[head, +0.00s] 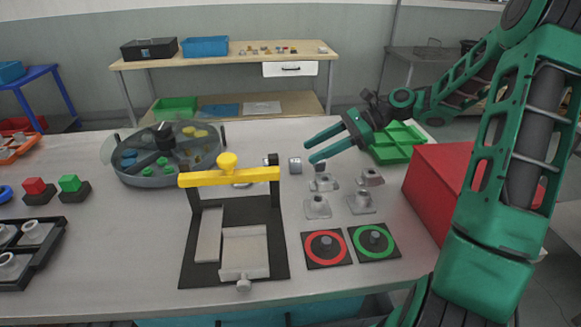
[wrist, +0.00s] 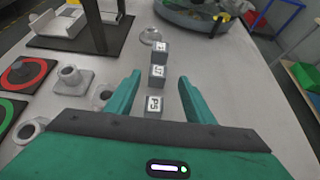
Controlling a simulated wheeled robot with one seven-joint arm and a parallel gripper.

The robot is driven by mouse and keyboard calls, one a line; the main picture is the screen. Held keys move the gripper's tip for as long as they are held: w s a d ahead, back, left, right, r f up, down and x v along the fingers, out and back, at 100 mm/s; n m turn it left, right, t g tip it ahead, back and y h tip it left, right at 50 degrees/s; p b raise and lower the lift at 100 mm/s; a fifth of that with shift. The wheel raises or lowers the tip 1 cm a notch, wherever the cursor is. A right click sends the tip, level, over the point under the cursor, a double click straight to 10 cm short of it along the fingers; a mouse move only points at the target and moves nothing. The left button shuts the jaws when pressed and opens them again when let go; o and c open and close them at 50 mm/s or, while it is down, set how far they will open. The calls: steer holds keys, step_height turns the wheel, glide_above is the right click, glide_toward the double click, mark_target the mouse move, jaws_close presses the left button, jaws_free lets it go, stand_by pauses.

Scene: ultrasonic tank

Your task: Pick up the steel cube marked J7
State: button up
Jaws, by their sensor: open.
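My gripper (head: 308,151) is open and empty, its two fingers pointing left over the table in the head view. In the wrist view, my gripper (wrist: 158,82) has several small steel cubes in a line ahead of and between its fingers. The nearest cube (wrist: 153,106) appears marked P5. The middle cube (wrist: 157,76) has a mark that may be J7, but it is too small to read surely. The far cube (wrist: 161,51) has an unclear mark. In the head view one small grey block (head: 295,165) shows just left of the fingertips; its mark is not readable.
A black fixture with a yellow bar (head: 250,175) stands left of the gripper. Several grey socketed blocks (head: 318,207) lie in front, beside red (head: 325,262) and green (head: 385,252) ringed pads. A red box (head: 430,180) is at right, a round divided tray (head: 150,178) at left.

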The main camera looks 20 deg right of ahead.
mark_target(295, 166)
steer(key=shift+f+x, duration=0.2)
steer(key=shift+x, duration=1.2)
steer(key=shift+f+x, duration=0.2)
steer(key=shift+x, duration=1.25)
steer(key=shift+s+d, duration=0.15)
steer(key=shift+d, duration=0.1)
steer(key=shift+c, duration=0.5)
jaws_close()
